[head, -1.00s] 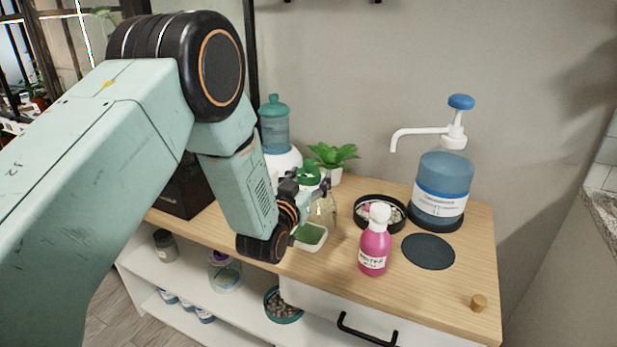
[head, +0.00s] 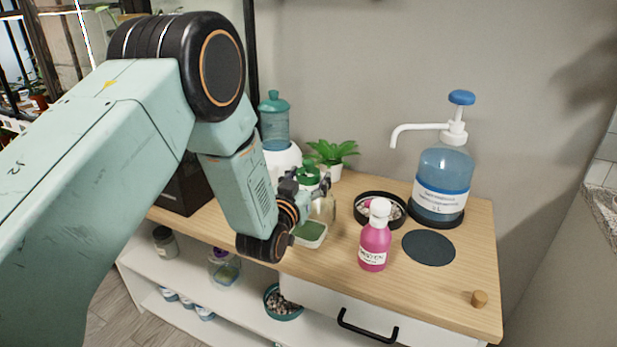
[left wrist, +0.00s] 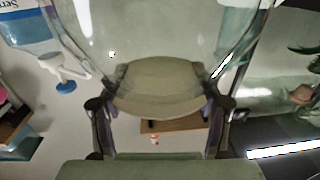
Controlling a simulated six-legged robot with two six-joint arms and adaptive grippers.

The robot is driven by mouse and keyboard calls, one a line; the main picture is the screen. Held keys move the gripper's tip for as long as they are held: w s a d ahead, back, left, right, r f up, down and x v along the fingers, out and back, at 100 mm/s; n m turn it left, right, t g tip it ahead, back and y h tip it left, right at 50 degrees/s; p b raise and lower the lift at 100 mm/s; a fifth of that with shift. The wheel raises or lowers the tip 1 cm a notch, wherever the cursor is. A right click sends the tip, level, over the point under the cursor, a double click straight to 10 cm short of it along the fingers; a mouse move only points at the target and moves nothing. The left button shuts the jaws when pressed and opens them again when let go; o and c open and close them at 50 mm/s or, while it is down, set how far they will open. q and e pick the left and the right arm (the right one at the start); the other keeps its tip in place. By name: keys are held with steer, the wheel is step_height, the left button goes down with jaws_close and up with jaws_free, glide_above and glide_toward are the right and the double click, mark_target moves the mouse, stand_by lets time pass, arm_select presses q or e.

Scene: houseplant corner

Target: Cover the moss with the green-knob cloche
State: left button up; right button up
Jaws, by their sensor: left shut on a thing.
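My left gripper (head: 306,184) is shut on the green knob (head: 308,174) of the clear glass cloche (head: 326,208). In the left wrist view the cloche glass (left wrist: 155,35) fills the upper middle, with the knob (left wrist: 160,88) between the fingers. The moss (head: 310,230) lies in a small white dish on the wooden top, just below and left of the cloche glass in the head view. My gripper and wrist hide part of the cloche and the dish's left side. I cannot tell whether the glass touches the dish or table. My right gripper is out of view.
A pink spray bottle (head: 375,238) and a black bowl of pebbles (head: 368,196) stand right of the dish. A large blue pump bottle (head: 441,180), a dark round mat (head: 429,248) and a cork (head: 479,299) are farther right. A leafy plant (head: 332,152) stands behind.

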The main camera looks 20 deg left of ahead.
arm_select(q)
steer(key=shift+w+f+b, duration=0.1)
steer(key=shift+f+b, duration=1)
steer(key=shift+f, duration=0.4)
stand_by(1.6)
steer(key=o, duration=1.8)
steer(key=shift+c, duration=0.2)
steer(key=shift+o, duration=0.8)
steer(key=shift+f, duration=0.1)
steer(key=s, duration=1.2)
steer(key=shift+s, duration=0.1)
